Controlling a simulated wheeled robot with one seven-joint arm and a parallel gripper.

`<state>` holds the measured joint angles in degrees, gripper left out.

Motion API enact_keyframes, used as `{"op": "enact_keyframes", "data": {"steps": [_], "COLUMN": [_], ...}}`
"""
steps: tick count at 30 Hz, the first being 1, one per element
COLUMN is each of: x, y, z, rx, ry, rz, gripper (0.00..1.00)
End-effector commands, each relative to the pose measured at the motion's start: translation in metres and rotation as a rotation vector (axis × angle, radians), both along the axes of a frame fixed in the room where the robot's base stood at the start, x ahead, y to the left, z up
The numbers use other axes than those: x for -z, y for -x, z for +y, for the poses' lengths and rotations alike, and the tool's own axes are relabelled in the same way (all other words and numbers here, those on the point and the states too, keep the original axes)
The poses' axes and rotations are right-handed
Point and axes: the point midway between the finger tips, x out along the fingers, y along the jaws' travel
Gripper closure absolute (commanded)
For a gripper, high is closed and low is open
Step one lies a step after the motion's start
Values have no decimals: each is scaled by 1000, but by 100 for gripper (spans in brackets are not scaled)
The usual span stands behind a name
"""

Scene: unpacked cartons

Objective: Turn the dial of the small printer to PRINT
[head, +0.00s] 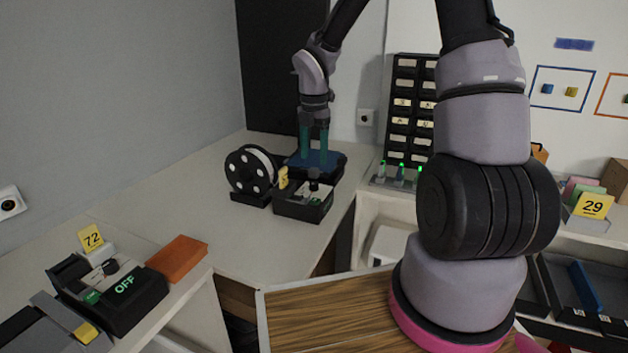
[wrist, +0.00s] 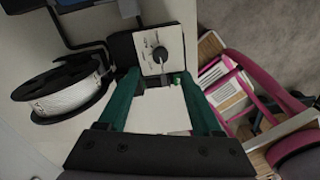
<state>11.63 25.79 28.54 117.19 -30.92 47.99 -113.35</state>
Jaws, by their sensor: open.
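A small black printer (head: 303,206) with a grey top stands on the counter beside a white spool. Its dark dial (head: 313,184) shows on the top. In the wrist view the dial (wrist: 160,54) is a black knob on a pale panel (wrist: 148,42) with small marks too fine to read. My gripper (head: 314,160) has teal fingers and is open and empty, pointing down above or just behind the printer. In the wrist view the gripper (wrist: 158,82) has its fingertips apart, just below the dial panel in the picture; the knob is not between them.
A white spool in a black holder (head: 250,172) stands close left of the printer. A blue-topped black box (head: 325,160) is behind. A second dial device (head: 120,300) reading OFF, with card 72, and an orange block (head: 177,259) are at the left. Counter between is clear.

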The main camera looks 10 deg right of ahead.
Motion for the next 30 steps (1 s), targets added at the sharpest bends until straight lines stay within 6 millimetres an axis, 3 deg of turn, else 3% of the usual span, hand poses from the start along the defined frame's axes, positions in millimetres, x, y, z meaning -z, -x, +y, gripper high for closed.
{"op": "enact_keyframes", "data": {"steps": [6, 12, 18, 26, 30], "x": [44, 74, 86, 87, 86], "y": [1, 1, 1, 1, 1], "z": [0, 0, 0, 0, 0], "rx": [1, 4, 4, 5, 5], "ry": [1, 0, 1, 1, 1], "rz": [6, 4, 1, 1, 1], "gripper": [34, 34, 34, 34, 87]}}
